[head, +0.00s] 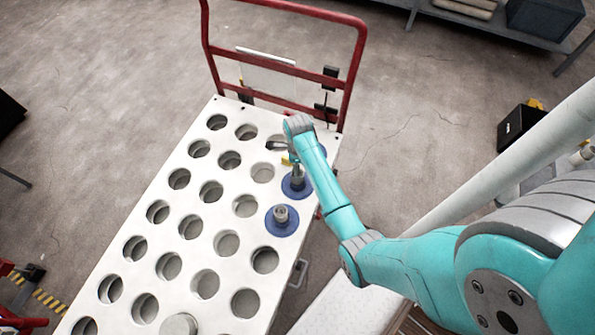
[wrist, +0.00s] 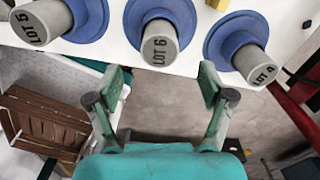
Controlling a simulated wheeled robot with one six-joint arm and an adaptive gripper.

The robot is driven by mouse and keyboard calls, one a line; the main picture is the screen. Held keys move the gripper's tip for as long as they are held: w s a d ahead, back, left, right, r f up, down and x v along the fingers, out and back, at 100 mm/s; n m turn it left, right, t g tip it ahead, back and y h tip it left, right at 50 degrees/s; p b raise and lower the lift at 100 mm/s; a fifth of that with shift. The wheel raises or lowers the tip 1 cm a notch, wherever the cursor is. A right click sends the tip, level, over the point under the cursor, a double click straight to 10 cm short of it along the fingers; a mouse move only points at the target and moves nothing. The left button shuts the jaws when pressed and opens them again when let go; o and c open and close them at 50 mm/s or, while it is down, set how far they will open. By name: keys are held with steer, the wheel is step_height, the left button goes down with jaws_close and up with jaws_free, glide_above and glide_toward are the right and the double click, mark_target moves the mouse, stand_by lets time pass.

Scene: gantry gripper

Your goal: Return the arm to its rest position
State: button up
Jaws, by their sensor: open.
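My gripper (wrist: 160,84) is open, with nothing between its fingers. In the wrist view its fingertips are apart, just short of the grey cylinder marked LOT 6 (wrist: 160,45) on its blue disc. A cylinder marked LOT 5 (wrist: 42,22) is to the left and one marked LOT 4 (wrist: 256,66) to the right, each with a blue disc. In the head view my turquoise arm (head: 335,195) reaches out over the right edge of the white cart top (head: 215,165). One blue-disc piece (head: 282,221) is in clear view; my arm partly covers the others.
The cart top has rows of round holes, and a red handle frame (head: 345,75) rises at its far end. A small yellow block (wrist: 217,4) is close to the blue discs. A brown crate (wrist: 45,120) shows below left in the wrist view. Open floor (head: 110,60) is left of the cart.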

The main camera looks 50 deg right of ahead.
step_height(320, 180, up, 5)
stand_by(0.3)
steer(key=s+a+f+n+t+h, duration=0.1)
steer(key=s+a+f+n+t, duration=0.3)
steer(key=s+a+f+n, duration=0.35)
steer(key=s+a+r+n+t, duration=0.3)
steer(key=s+a+r+n, duration=0.2)
steer(key=s+a+n, duration=0.3)
steer(key=s+a+r+n+t, duration=0.2)
steer(key=s+r+n, duration=0.2)
steer(key=r, duration=0.5)
steer(key=s+a+r+n+t, duration=0.2)
steer(key=s+r+n+t, duration=0.1)
steer(key=s+r+n, duration=0.2)
steer(key=s+a+r+n+t+y, duration=0.1)
steer(key=s+a+r+n+t, duration=0.1)
steer(key=s+r, duration=0.6)
step_height(320, 180, up, 5)
steer(key=shift+r+n+t, duration=0.2)
steer(key=shift+n+t, duration=0.3)
steer(key=shift+n, duration=0.75)
